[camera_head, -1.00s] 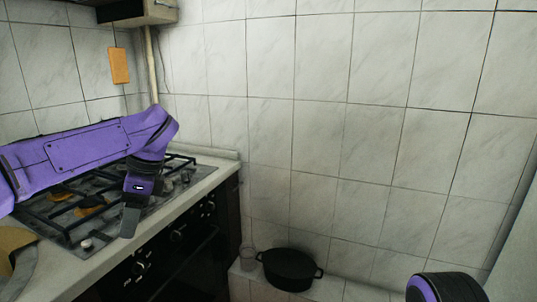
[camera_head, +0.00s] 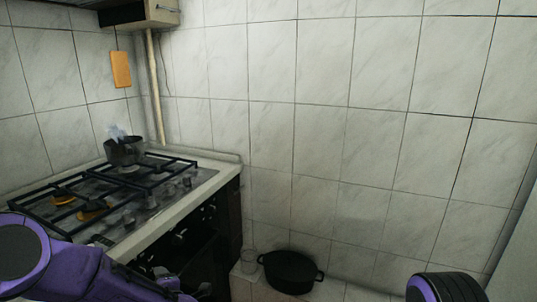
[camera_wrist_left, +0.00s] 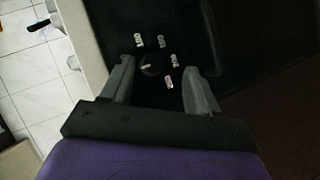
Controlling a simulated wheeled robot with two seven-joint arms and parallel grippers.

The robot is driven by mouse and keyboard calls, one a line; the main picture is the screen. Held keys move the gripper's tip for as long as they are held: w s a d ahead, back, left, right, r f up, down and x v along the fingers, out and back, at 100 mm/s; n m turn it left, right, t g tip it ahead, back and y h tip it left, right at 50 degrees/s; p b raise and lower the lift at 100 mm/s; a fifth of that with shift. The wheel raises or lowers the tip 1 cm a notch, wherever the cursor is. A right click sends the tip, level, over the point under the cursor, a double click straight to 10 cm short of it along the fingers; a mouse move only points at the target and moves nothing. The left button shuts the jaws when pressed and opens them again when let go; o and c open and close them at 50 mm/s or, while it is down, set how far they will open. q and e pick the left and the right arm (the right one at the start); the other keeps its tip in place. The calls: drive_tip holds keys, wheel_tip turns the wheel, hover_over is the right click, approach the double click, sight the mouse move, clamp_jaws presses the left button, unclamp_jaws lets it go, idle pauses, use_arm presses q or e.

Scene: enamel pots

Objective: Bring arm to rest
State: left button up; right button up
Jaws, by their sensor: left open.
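My left arm (camera_head: 85,270) is low at the bottom left in the head view, in front of the stove; its gripper is hard to make out there. In the left wrist view my left gripper (camera_wrist_left: 158,66) is open, with nothing between its fingers. Beyond the fingers is the dark stove front with a knob (camera_wrist_left: 151,66) and several small white markings. Only a purple and black part of my right arm (camera_head: 442,287) shows at the bottom right of the head view; its gripper is out of frame.
A dark pot (camera_head: 124,151) with something pale bluish in it stands at the back of the gas stove (camera_head: 205,180). A black two-handled pot (camera_head: 290,271) and a clear glass (camera_head: 249,261) stand on a low ledge by the tiled wall.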

use_arm(q)
drive_tip(key=s+d+f+m+g+h, duration=0.1)
drive_tip(key=s+d+f+m+h, duration=0.15)
drive_tip(key=s+f+m, duration=0.65)
drive_tip(key=s+a+f+m+g+h+p, duration=0.1)
drive_tip(key=s+f, duration=0.4)
drive_tip(key=s, duration=0.8)
drive_tip(key=s+a+f+m+g+h+p, duration=0.1)
drive_tip(key=s+f+m+g, duration=0.4)
drive_tip(key=s, duration=0.9)
drive_tip(key=shift+s+a+f+g+h+p, duration=0.3)
drive_tip(key=shift+a+f, duration=0.3)
drive_tip(key=shift+a, duration=0.3)
drive_tip(key=shift+w, duration=0.1)
clamp_jaws()
